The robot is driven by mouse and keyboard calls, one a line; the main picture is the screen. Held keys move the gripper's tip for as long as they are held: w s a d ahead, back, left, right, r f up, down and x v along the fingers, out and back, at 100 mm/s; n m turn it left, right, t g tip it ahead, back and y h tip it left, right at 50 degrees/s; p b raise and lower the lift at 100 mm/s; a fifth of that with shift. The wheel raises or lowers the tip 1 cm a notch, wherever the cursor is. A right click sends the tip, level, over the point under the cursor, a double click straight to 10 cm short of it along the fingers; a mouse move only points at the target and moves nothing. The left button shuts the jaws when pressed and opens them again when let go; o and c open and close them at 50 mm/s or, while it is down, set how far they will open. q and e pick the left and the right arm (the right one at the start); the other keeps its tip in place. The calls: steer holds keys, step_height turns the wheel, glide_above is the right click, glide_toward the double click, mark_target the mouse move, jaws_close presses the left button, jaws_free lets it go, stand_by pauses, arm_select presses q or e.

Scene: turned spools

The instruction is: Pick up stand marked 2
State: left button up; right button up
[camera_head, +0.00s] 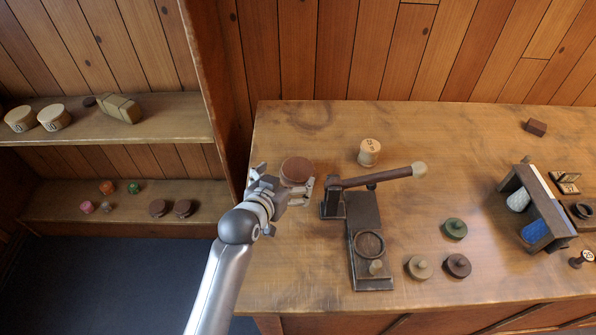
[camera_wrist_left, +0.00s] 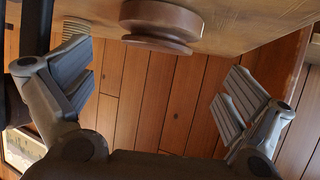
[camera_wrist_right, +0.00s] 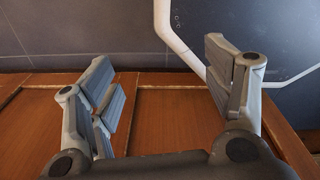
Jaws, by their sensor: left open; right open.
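A dark brown round stand (camera_head: 297,169) is on the table's left part, right by my left gripper (camera_head: 284,182). No number can be read on it. In the left wrist view the brown stand (camera_wrist_left: 160,22) lies ahead of the two spread fingers (camera_wrist_left: 155,90), with nothing gripped. A pale wooden spool (camera_head: 369,153) with a dark mark on top stands farther back; I cannot read the mark surely. Two pale round pieces on the upper shelf, one (camera_head: 20,118) beside the other (camera_head: 54,117), also bear unclear marks. My right gripper (camera_wrist_right: 165,95) is open and empty, seen only in its wrist view.
A dark lever press (camera_head: 365,235) stands just right of my left gripper, its handle (camera_head: 385,177) reaching right. A dark rack (camera_head: 537,208) stands at right. The table's back middle is clear.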

mark_target(296, 171)
arm_select(q)
steer(key=shift+w+d+f, duration=0.15)
steer(key=shift+w, duration=0.25)
steer(key=shift+w+d+f, duration=0.1)
steer(key=shift+w+f, duration=0.05)
steer(key=shift+w, duration=0.05)
steer(key=shift+w+d+f, duration=0.15)
steer(key=shift+w+d, duration=0.05)
steer(key=shift+w, duration=0.15)
steer(key=shift+w+d+f+p, duration=0.15)
steer(key=shift+w+d+p, duration=0.05)
steer(key=shift+w+p, duration=0.1)
steer(key=shift+x, duration=1)
steer(key=shift+w+d+f, duration=0.3)
steer(key=shift+w+f, duration=0.1)
steer(key=shift+w, duration=0.1)
arm_select(e)
steer(key=shift+w+d+r, duration=0.25)
steer(key=shift+w+r, duration=0.25)
steer(key=shift+w, duration=0.25)
arm_select(q)
steer(key=shift+c, duration=0.3)
arm_select(e)
steer(key=shift+s, duration=0.15)
